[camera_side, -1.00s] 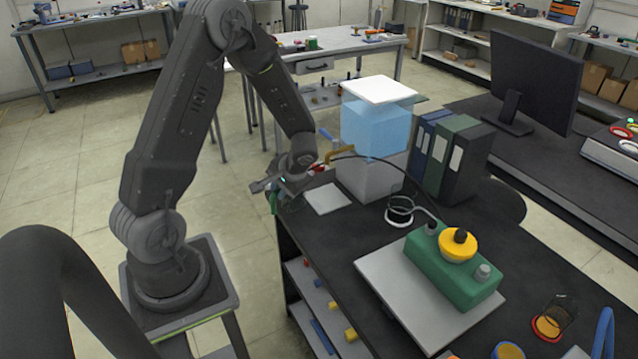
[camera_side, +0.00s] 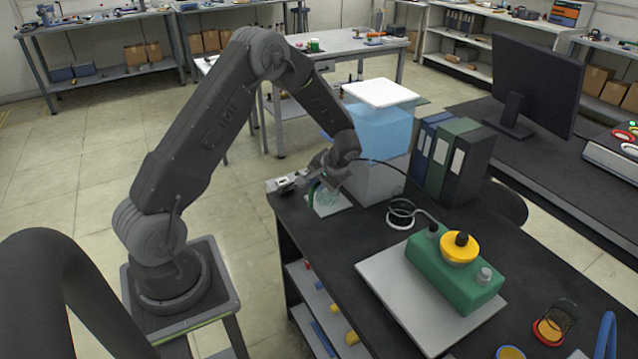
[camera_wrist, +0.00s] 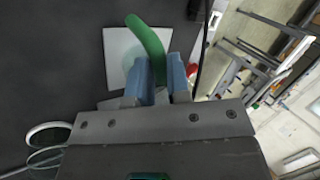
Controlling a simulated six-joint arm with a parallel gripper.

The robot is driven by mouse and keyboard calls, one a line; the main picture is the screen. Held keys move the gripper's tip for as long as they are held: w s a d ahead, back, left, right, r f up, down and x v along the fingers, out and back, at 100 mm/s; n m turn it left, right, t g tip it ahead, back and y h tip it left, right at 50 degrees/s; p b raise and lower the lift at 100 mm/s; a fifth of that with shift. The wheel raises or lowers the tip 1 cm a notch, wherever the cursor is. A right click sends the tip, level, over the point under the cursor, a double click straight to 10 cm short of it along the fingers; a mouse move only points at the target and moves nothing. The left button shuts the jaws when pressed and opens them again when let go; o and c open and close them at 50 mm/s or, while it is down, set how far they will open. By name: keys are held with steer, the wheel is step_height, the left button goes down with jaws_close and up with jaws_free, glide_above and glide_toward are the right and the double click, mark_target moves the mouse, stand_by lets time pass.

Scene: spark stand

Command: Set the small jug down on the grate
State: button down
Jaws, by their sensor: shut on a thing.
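The small jug (camera_side: 326,197) is clear with a green handle. In the side view it is upright at the pale square grate in front of the water tank. I cannot tell whether its base touches the grate (camera_side: 346,204). In the wrist view the green handle (camera_wrist: 151,42) curves between the blue fingers, and the pale grate (camera_wrist: 117,48) lies behind it. The clear body is hard to make out there. My gripper (camera_wrist: 161,78) is shut on the handle; in the side view my gripper (camera_side: 317,180) is partly hidden by my wrist.
The blue water tank (camera_side: 380,130) on its grey block stands just behind the grate, its tap hidden by my arm. Binders (camera_side: 452,160) stand to the right. A coiled ring (camera_side: 400,213) and a green unit (camera_side: 452,270) on a pale board lie nearer. Dark bench left of these is clear.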

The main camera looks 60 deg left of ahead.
steer(key=c, duration=1.1)
jaws_free()
steer(key=d+r+t, duration=0.1)
steer(key=d+r, duration=0.4)
steer(key=r, duration=0.3)
steer(key=d+r, duration=0.5)
steer(key=r, duration=0.4)
steer(key=s+d+r+m+t+h, duration=0.1)
steer(key=s+d+r+t+h, duration=0.1)
steer(key=s, duration=0.4)
steer(key=s+d+r+m+t+h, duration=0.1)
steer(key=s+d+r+m+t, duration=0.1)
steer(key=s+d+r, duration=0.2)
steer(key=s+d+r+m+t+h, duration=0.1)
steer(key=s+d+r+t+h, duration=0.1)
steer(key=s+d, duration=0.6)
steer(key=shift+s+r+m+t+h, duration=0.2)
steer(key=shift+s+r, duration=0.15)
steer(key=shift+s, duration=0.2)
steer(key=shift+s+r+m+t+h, duration=0.1)
steer(key=shift+s+r+m+t, duration=0.15)
steer(key=shift+s, duration=0.25)
